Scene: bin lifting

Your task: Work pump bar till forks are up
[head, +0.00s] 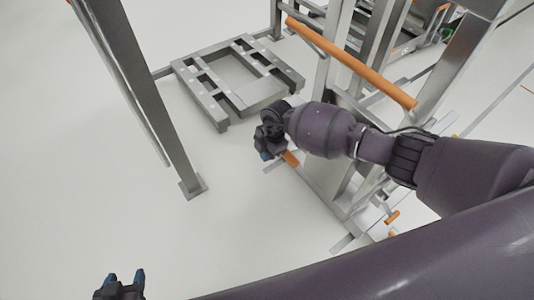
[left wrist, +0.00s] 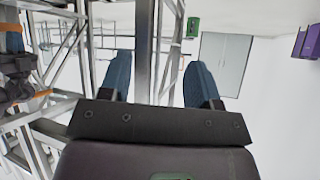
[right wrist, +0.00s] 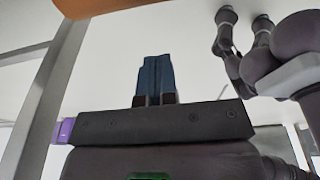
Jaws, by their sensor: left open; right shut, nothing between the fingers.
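A long orange bar (head: 350,62) slants across the metal lifting frame in the head view. A short orange piece (head: 291,158) shows low beside my right gripper; I cannot tell which of these is the pump bar. A flat grey slotted platform (head: 218,112), perhaps the fork part, lies low near the floor behind the right hand. My right gripper (head: 265,154) is shut and empty, pointing down; its fingers (right wrist: 155,80) are together in the right wrist view. My left gripper (head: 124,278) is open and empty at the bottom left, away from the frame; its fingers (left wrist: 158,78) are spread.
A grey upright post (head: 150,100) with a foot plate stands left of the platform. The metal frame (head: 330,185) reaches the floor under my right arm. Another orange piece (head: 392,217) sits low on it. The white floor at left is clear. A purple box (left wrist: 306,40) shows in the left wrist view.

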